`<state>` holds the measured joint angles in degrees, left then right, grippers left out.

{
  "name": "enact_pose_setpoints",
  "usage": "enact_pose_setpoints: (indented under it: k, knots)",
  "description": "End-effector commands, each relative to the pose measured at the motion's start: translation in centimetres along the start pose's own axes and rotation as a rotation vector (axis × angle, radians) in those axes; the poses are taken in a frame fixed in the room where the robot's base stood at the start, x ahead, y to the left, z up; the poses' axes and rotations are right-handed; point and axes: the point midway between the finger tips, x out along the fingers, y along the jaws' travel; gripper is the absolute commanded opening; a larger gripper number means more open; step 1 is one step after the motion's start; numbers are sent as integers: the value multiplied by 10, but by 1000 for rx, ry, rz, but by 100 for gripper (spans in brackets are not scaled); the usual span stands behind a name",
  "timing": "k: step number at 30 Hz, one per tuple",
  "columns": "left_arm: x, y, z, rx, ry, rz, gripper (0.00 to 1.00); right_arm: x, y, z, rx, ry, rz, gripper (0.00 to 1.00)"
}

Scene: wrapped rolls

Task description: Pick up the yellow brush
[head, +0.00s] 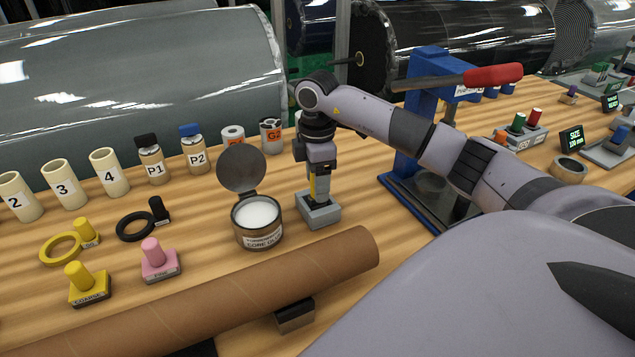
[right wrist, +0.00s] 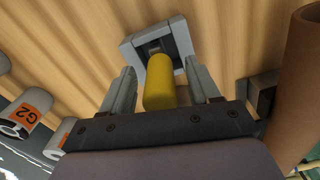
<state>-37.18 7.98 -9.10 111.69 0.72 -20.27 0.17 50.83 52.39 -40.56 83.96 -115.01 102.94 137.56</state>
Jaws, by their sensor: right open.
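The yellow brush (right wrist: 160,82) stands upright in a small grey square holder (head: 319,214), its lower end hidden inside. In the head view only a strip of its yellow handle (head: 313,187) shows below my wrist. My right gripper (head: 320,180) points down over the holder. In the right wrist view the open fingers (right wrist: 160,68) stand on either side of the yellow handle, with a visible gap on each side. The holder (right wrist: 133,50) shows beyond the fingertips. My left gripper is not in view.
An open tin of white paste (head: 258,216) with its lid raised stands just left of the holder. A cardboard tube (head: 210,296) lies in front on a dark support. A blue press (head: 415,120) with a red-handled lever stands to the right. Numbered cups, bottles and stamps fill the left.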

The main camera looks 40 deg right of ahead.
Motion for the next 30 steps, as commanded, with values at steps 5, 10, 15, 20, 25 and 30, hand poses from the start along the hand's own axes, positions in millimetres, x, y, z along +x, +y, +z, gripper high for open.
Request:
enact_pose_setpoints:
  k: [5, 10, 15, 20, 25, 30]
  knots:
    - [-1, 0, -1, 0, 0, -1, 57, 14, 0, 0, -1, 1, 0, 61]
    - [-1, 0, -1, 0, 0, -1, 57, 14, 0, -1, -2, 2, 1, 61]
    - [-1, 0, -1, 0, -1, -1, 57, 14, 0, -1, -2, 2, 1, 16]
    - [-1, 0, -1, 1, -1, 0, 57, 13, 0, -1, -2, 3, 1, 0]
    - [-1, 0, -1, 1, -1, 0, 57, 13, 0, -1, -2, 3, 1, 0]
    - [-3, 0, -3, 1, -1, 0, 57, 8, 2, 3, -2, 2, 2, 0]
